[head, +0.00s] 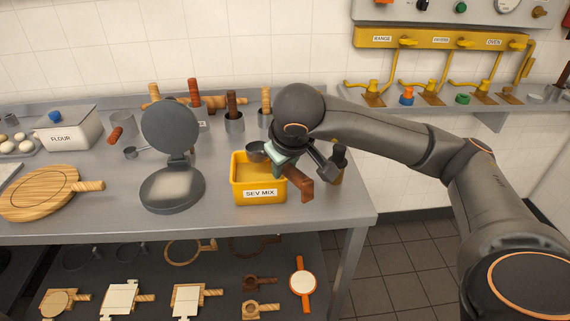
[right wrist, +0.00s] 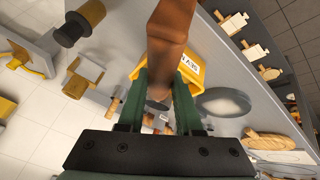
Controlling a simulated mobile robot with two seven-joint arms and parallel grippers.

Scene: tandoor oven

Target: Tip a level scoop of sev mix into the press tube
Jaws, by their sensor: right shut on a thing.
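My right gripper (head: 284,157) is shut on the scoop, near the yellow sev mix bin (head: 259,192). The scoop's dark round cup (head: 256,150) is above the bin's back part; its contents cannot be made out. Its reddish-brown handle (head: 296,184) sticks out toward the front right. In the right wrist view the handle (right wrist: 170,35) rises between the green fingers (right wrist: 161,100), with the bin (right wrist: 198,62) behind. A dark-topped brassy cylinder (head: 338,163) stands just right of the gripper; I cannot tell whether it is the press tube. My left gripper is out of view.
An open round press (head: 172,188) stands left of the bin. Further left are a round wooden board (head: 38,194) and a flour box (head: 66,130). Holders with wooden-handled tools (head: 234,121) stand behind. The counter's right edge (head: 366,200) is close to the gripper.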

